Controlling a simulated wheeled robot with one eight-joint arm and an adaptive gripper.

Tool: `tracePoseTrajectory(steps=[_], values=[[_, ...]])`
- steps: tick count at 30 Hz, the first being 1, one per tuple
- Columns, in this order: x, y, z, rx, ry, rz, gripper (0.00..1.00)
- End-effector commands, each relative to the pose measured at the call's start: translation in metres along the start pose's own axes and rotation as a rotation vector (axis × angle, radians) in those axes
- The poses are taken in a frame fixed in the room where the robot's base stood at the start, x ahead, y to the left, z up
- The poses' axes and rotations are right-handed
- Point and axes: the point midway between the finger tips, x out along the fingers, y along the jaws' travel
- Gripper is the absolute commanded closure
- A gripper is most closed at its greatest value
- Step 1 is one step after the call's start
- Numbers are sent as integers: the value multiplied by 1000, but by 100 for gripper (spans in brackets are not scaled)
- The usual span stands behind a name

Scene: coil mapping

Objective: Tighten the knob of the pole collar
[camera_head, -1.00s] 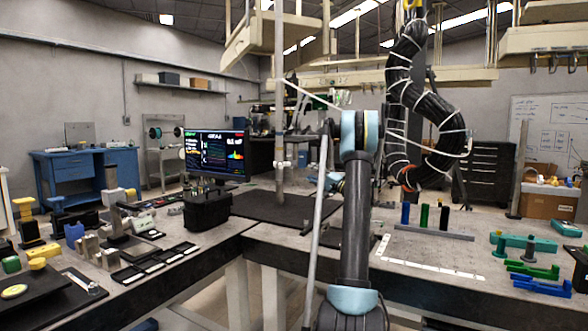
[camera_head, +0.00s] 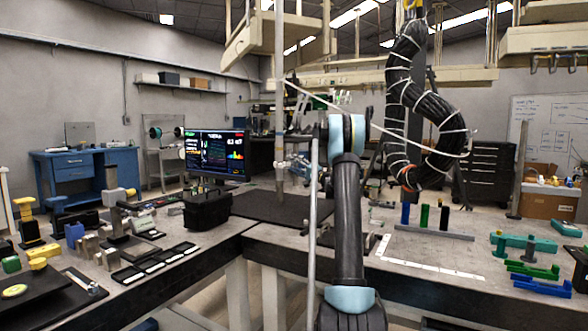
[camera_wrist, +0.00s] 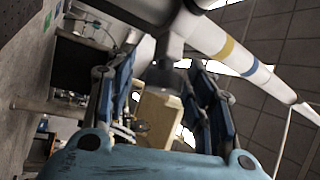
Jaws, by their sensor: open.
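The pale upright pole (camera_head: 279,80) stands behind the bench corner in the head view. In the wrist view the pole (camera_wrist: 208,36) runs diagonally across the top, with a yellow and a blue band. The pole collar's knob (camera_wrist: 166,76) hangs from a short stem below the pole. It appears between the two blue fingers of my gripper (camera_wrist: 163,100), which are apart. I cannot tell whether either finger touches the knob. In the head view my gripper (camera_head: 294,161) is small beside the pole, partly hidden by my arm.
A black box (camera_head: 207,211) and a monitor (camera_head: 216,155) stand left of the pole. A dark mat (camera_head: 262,208) lies on the bench below it. A black ribbed hose (camera_head: 405,90) hangs to the right. Green and blue brackets (camera_head: 535,270) lie at the far right.

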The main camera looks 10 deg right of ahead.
Motion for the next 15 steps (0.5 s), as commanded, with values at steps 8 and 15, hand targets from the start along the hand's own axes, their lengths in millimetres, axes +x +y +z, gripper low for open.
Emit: tracePoseTrajectory(steps=[8, 15], values=[[0, 0, 0, 0, 0, 0, 72], [3, 0, 3, 1, -1, 0, 96]])
